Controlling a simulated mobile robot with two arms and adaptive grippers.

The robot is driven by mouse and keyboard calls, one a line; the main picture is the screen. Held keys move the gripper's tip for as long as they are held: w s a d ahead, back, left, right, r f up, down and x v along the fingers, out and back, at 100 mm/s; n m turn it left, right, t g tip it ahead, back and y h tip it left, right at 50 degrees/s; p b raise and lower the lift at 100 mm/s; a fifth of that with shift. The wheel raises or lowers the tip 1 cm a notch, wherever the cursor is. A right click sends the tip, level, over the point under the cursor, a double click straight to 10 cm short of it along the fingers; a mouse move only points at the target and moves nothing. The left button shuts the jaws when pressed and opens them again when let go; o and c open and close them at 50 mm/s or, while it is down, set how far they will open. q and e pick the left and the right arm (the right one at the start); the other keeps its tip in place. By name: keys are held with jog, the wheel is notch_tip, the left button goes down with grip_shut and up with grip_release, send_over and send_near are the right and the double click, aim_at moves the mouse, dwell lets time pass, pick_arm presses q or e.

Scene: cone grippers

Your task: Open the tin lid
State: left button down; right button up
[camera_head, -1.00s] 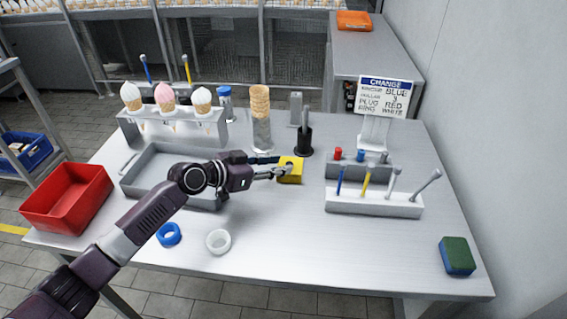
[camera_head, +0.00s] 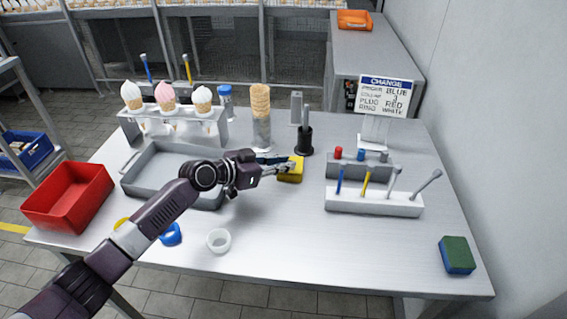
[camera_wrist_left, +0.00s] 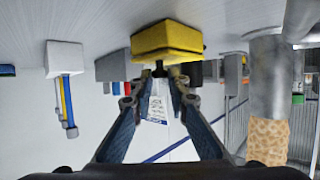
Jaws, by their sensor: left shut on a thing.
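A small yellow box (camera_head: 292,175), which I take to be the tin, sits on the metal table near the middle. My left gripper (camera_head: 289,165) reaches it from the left, with its fingertips at the box's top. In the left wrist view, which shows the scene upside down, the yellow box (camera_wrist_left: 166,38) is just past the fingertips. There the left gripper (camera_wrist_left: 160,73) is shut on a small dark knob (camera_wrist_left: 159,68) at the box's lid side. I cannot tell whether the lid is apart from the box. My right gripper is not in view.
A dark holder (camera_head: 304,141) and a cone stack (camera_head: 260,99) stand behind the box. A white rack (camera_head: 375,204) with tools stands right. A grey tray (camera_head: 150,192) lies left. A white ring (camera_head: 219,240) and a blue ring (camera_head: 171,235) lie in front.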

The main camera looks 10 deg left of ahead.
pick_arm(q)
jog(key=shift+w+r+n+g+p, duration=0.4)
jog(key=shift+r+g+p, duration=0.3)
jog(key=shift+r+p, duration=0.15)
jog(key=shift+w+r+n+g+y+p, duration=0.3)
jog(key=shift+w+r+g+y+p, duration=0.1)
jog(key=shift+g, duration=0.1)
jog(key=shift+w+r+n+g, duration=0.25)
jog(key=shift+w+n+g, duration=0.2)
jog(key=shift+g, duration=0.35)
jog(key=shift+w+r+n+g+b, duration=0.25)
jog(key=shift+w+g+b, duration=0.15)
jog(key=shift+g, duration=0.3)
jog(key=shift+w, duration=0.1)
